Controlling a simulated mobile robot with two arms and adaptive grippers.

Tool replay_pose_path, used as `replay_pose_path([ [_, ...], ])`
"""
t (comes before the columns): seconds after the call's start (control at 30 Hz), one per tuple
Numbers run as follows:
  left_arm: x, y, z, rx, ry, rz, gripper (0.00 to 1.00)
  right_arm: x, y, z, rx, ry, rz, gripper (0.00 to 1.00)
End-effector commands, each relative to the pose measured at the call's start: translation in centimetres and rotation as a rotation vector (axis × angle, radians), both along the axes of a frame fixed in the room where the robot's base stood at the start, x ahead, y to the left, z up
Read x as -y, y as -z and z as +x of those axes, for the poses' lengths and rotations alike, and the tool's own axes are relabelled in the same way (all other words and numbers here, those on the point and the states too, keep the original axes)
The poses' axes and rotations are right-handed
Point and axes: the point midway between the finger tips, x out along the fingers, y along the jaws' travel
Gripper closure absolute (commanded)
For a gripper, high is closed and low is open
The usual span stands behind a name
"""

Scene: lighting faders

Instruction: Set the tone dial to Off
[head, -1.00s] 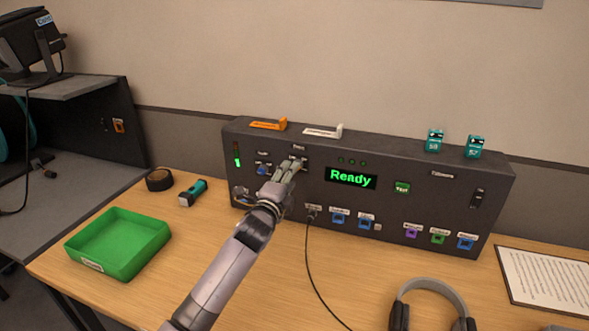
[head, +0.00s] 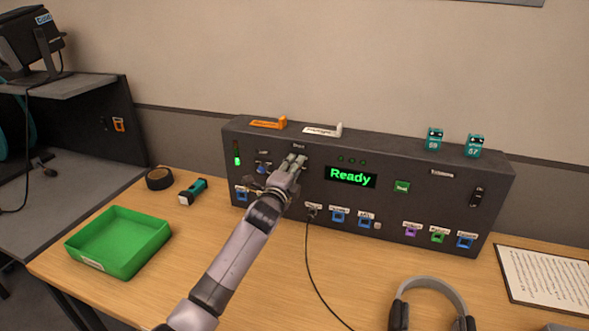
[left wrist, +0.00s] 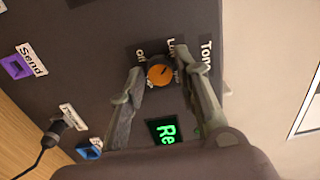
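The orange tone dial (left wrist: 160,74) is on the dark panel in the left wrist view, beside the labels "Tone", "Low" and what looks like "Off". A dark mark shows on its face; I cannot surely tell which label it points at. My left gripper (left wrist: 159,68) is open, with one finger on each side of the dial and small gaps showing. In the head view, my left gripper (head: 295,163) is at the upper left of the control panel (head: 400,165) and hides the dial. My right gripper is not in view.
A green "Ready" display (head: 350,177) is right of my gripper. A plugged black cable (head: 308,250) hangs from the panel's lower front. A green tray (head: 155,250), a flashlight (head: 193,191) and a tape roll (head: 159,179) lie left. Headphones (head: 432,285) lie at the front right.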

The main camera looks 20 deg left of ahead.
Motion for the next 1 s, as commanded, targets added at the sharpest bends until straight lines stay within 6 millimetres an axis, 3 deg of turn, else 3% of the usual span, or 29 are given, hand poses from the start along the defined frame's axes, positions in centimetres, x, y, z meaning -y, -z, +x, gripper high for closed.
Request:
replay_pose_path([
  [0.4, -0.01, 0.03, -0.02, 0.000, 0.000, 0.000, 1.00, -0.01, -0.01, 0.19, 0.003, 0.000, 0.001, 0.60],
  [0.77, -0.01, 0.03, -0.02, -0.002, 0.000, -0.027, 1.00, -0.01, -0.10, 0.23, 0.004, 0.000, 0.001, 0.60],
  [1.0, 0.03, 0.00, -0.02, -0.006, 0.000, -0.147, 1.00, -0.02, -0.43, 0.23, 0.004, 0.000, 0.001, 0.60],
])
